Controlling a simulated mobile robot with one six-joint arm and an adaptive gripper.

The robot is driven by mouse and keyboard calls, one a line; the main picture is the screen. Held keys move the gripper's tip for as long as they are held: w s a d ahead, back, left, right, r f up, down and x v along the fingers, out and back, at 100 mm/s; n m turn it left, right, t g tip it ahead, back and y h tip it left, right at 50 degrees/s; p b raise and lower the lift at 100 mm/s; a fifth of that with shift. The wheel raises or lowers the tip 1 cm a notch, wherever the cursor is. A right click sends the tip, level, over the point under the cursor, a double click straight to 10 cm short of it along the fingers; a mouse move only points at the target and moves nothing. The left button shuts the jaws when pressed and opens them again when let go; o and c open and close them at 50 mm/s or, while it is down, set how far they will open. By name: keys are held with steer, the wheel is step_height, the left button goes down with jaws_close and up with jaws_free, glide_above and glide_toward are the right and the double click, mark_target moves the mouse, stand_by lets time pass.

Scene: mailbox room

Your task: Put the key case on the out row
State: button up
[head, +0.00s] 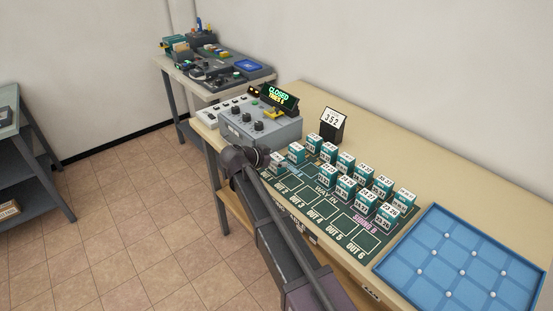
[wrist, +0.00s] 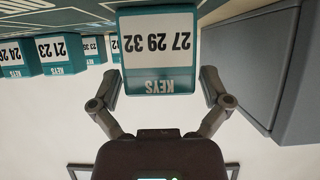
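A teal-and-white key case marked 27 29 32 (wrist: 157,45) stands between the fingers of my gripper (wrist: 158,88) in the wrist view, where it appears upside down. One fingertip is close along each side of it; whether they press on it is unclear. In the head view my gripper (head: 265,158) is at the left end of the green mat, beside a key case (head: 277,160) that it partly covers. The out row (head: 332,222), marked OUT, runs along the mat's near edge. Its visible boxes hold no cases.
Several other key cases (head: 345,162) stand on the mat to the right. A grey control box (head: 258,123) is close behind my gripper and shows in the wrist view (wrist: 245,60). A number sign (head: 333,122) stands at the back. A blue tray (head: 420,235) lies at the right.

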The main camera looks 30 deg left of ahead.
steer(key=shift+r, duration=0.1)
stand_by(0.3)
steer(key=shift+r, duration=0.15)
steer(key=shift+s+a+r+p, duration=0.2)
steer(key=shift+s+p, duration=0.1)
steer(key=shift+p, duration=0.15)
steer(key=p+v, duration=0.5)
steer(key=v, duration=0.6)
